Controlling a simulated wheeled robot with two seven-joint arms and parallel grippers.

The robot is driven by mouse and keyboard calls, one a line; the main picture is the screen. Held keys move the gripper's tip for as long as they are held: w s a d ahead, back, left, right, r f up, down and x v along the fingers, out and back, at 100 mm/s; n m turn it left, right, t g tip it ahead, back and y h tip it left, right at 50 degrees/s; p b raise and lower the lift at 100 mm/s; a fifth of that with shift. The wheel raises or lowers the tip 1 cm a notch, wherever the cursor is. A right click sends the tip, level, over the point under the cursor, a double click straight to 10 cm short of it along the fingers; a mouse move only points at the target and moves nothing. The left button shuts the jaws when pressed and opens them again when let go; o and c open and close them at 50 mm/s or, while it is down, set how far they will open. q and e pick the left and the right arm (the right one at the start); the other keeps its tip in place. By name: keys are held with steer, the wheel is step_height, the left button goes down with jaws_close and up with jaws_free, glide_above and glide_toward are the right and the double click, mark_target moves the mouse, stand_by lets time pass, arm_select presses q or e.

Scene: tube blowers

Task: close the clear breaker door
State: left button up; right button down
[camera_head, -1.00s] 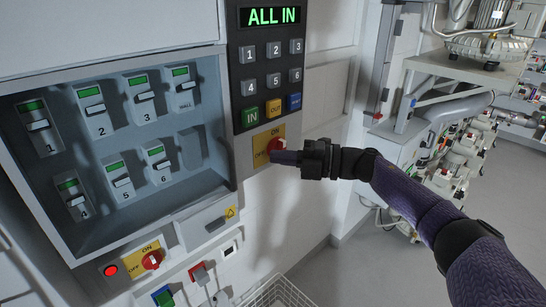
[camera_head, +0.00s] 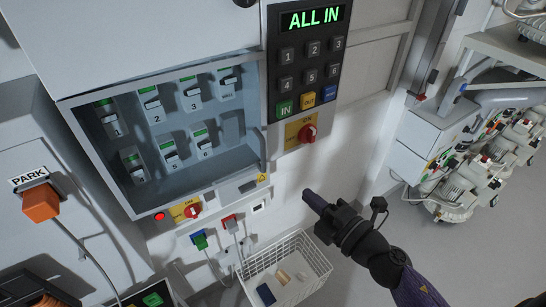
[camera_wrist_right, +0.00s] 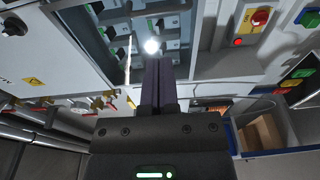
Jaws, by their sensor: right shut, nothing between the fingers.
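The breaker box (camera_head: 262,165) is on the wall at the left of the head view, with several numbered breakers (camera_head: 170,150) inside a grey frame. I cannot make out a clear door panel for certain, nor whether it stands open. My right gripper (camera_head: 311,199) is shut and empty, below and to the right of the box, apart from it. In the right wrist view its closed fingers (camera_wrist_right: 160,66) point toward the breakers (camera_wrist_right: 165,25), with a bright glare spot beyond the tips. My left gripper is not in view.
A keypad panel (camera_head: 303,75) reading ALL IN and a red rotary switch (camera_head: 307,133) are right of the box. Another red switch (camera_head: 193,211) and plugs are below it. An orange PARK block (camera_head: 40,203) is at left.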

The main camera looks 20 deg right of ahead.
mark_target(265, 159)
steer(key=x, duration=1.1)
steer(key=shift+w+a+p, duration=0.2)
steer(key=shift+w+p, duration=0.05)
steer(key=shift+p, duration=0.15)
